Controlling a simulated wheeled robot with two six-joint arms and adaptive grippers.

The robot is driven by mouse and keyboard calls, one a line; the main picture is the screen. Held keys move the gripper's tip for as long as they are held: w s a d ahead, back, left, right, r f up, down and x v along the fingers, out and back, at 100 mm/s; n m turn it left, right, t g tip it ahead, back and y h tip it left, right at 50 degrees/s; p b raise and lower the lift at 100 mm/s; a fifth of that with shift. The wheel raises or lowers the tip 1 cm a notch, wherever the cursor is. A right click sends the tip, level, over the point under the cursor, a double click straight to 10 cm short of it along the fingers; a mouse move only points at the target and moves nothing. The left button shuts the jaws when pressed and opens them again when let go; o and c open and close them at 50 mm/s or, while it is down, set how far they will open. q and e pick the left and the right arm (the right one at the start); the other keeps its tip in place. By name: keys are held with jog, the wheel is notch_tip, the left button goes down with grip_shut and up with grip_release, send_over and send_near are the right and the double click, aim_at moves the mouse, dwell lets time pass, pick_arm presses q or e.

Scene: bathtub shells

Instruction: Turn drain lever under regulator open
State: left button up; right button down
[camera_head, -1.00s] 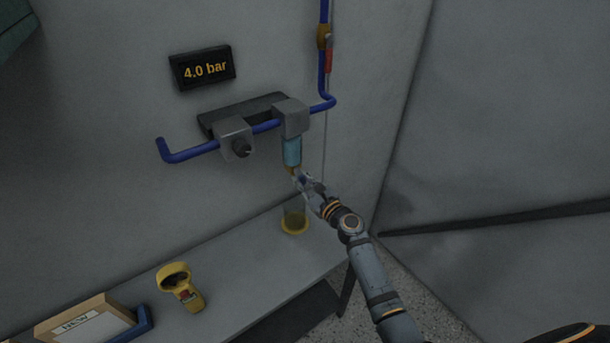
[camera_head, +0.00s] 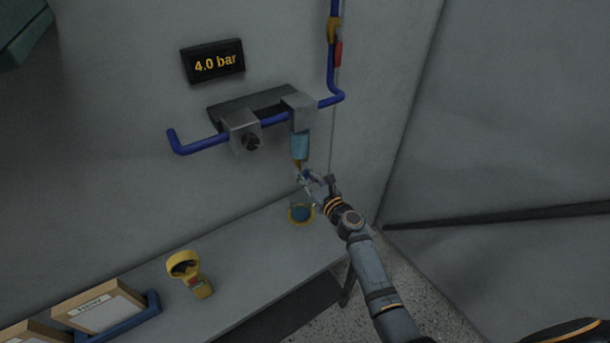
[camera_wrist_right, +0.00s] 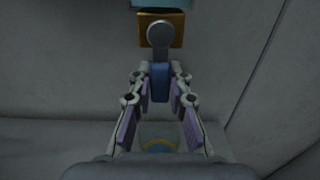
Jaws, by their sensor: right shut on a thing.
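The regulator (camera_head: 299,112) is a grey block on the blue pipe, with a light blue bowl (camera_head: 300,146) below it. A brass drain fitting (camera_head: 297,163) sits under the bowl; it also shows in the right wrist view (camera_wrist_right: 148,26). The drain lever (camera_wrist_right: 159,80) has a round grey pivot and a blue handle pointing down in that view. My right gripper (camera_wrist_right: 160,88) is shut on the blue handle, one finger on each side. In the head view my right gripper (camera_head: 305,178) covers most of the lever. My left gripper is not in view.
A cup (camera_head: 300,213) with a yellow base and blue inside stands on the bench (camera_head: 240,262) under the drain. A yellow handheld device (camera_head: 190,275) and a box (camera_head: 98,305) in a blue tray stand left. A display (camera_head: 213,63) reads 4.0 bar.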

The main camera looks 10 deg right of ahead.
jog(key=shift+f, duration=0.15)
jog(key=c, duration=1.2)
grip_release()
jog(key=v, duration=1.2)
jog(key=shift+s+a, duration=0.1)
